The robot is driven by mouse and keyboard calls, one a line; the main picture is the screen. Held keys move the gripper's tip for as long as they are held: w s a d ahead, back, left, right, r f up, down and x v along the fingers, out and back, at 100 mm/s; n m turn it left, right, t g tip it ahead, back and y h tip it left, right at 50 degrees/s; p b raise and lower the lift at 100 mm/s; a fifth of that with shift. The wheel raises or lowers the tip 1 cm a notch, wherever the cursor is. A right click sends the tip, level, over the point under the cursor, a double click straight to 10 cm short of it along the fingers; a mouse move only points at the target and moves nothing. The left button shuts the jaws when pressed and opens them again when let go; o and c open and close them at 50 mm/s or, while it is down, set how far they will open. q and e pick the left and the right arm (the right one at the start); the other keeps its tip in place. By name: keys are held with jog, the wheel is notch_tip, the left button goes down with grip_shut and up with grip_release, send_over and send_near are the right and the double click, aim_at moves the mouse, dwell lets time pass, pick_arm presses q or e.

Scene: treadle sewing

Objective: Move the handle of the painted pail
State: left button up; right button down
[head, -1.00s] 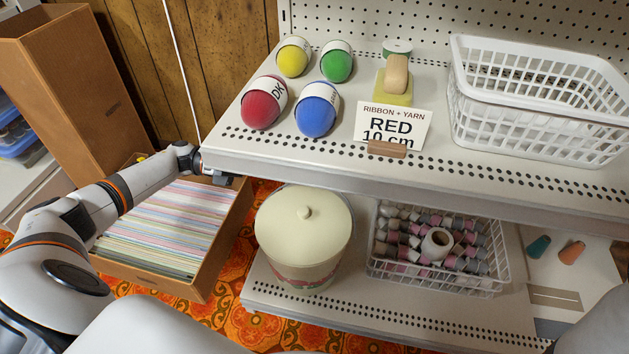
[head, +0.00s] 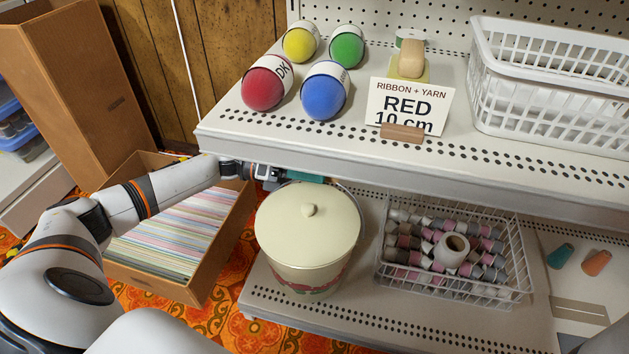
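The painted pail (head: 306,240) stands upright on the lower shelf, cream-coloured, with a lid and round knob and a painted band low on its side. Its thin wire handle (head: 361,207) shows as an arc beside the lid's right and back rim; the rest is hidden. My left gripper (head: 288,176) is at the back left of the pail, just above the far lid rim and under the upper shelf's front edge. A teal part shows at its end. Its fingertips are too small and covered to tell their opening or any contact with the handle. My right gripper is out of view.
The upper shelf (head: 300,140) overhangs close above my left gripper. A wire basket of spools (head: 450,290) stands right of the pail. A box of records (head: 160,270) is on the floor at left, below my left arm. The lower shelf's front strip is clear.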

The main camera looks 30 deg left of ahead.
pick_arm(q)
jog(key=shift+d, duration=0.3)
grip_shut()
jog(key=shift+r+p, duration=0.5)
jog(key=shift+p, duration=0.25)
jog(key=shift+f, duration=0.1)
grip_release()
jog(key=shift+a, duration=0.1)
